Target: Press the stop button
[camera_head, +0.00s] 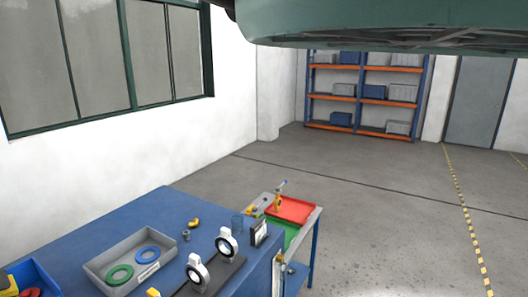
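I cannot make out a stop button in this view. My gripper is not in view. Two butterfly valves with pale ring bodies stand on a dark strip on the blue workbench (135,222): one valve (227,244) farther back and another valve (197,272) nearer. A small dark box with a pale face (259,233) stands by the bench's right edge; its details are too small to tell.
A grey tray (112,262) holds a green ring and a blue ring. A blue bin (38,278) is at lower left. A side table carries a red tray (291,209) and a green tray. Shelves (365,97) stand far back. Open floor (390,220) lies right.

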